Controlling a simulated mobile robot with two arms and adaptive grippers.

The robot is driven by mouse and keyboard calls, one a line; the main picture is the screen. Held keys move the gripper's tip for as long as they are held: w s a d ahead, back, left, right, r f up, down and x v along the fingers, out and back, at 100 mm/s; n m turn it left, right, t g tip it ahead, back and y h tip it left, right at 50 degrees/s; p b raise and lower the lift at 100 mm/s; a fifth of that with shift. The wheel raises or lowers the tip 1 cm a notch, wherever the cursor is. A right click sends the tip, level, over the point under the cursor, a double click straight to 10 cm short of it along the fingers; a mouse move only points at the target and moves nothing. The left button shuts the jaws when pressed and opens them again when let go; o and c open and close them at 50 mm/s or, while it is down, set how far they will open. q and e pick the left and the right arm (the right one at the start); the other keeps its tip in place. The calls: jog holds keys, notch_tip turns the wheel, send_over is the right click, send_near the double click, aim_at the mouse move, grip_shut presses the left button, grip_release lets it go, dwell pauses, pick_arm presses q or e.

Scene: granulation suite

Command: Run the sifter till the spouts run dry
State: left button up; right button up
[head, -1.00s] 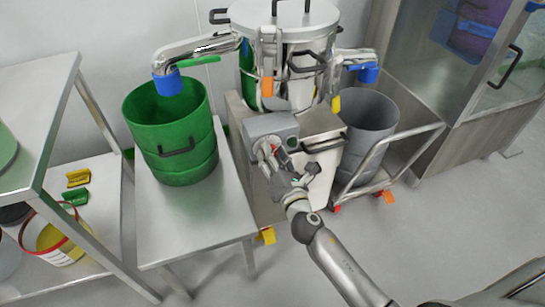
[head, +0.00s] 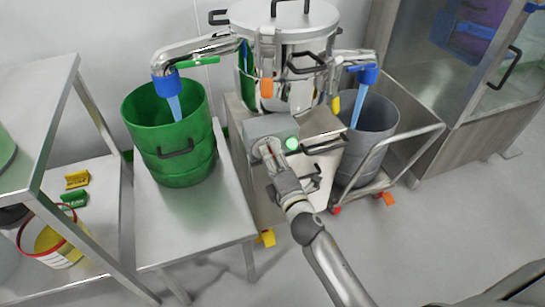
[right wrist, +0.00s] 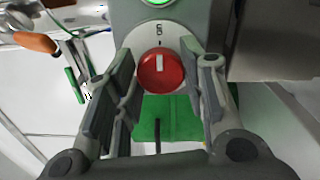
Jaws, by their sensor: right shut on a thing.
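The sifter (head: 285,17) is a steel drum with a lid, with a blue-ended left spout (head: 165,80) and right spout (head: 368,74). A pale blue stream (head: 175,108) falls from the left spout into the green bin (head: 187,168). Another stream (head: 357,108) falls from the right spout into the grey bin (head: 372,122). The control box (head: 265,128) has a lit green lamp (head: 292,143) and a red knob (right wrist: 161,70), its white mark in line with the upper label. My right gripper (head: 268,150) is shut on the knob; its fingers flank it in the right wrist view (right wrist: 160,95).
The green bin stands on a steel table (head: 190,228); the grey bin is on a railed cart (head: 384,180). A shelf unit (head: 45,115) stands left, a glass-fronted cabinet (head: 475,100) right. Open floor lies at the front right.

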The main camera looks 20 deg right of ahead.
dwell(0.4)
jog(key=o, duration=1)
jog(key=s, duration=1.2)
jog(key=shift+d, duration=0.25)
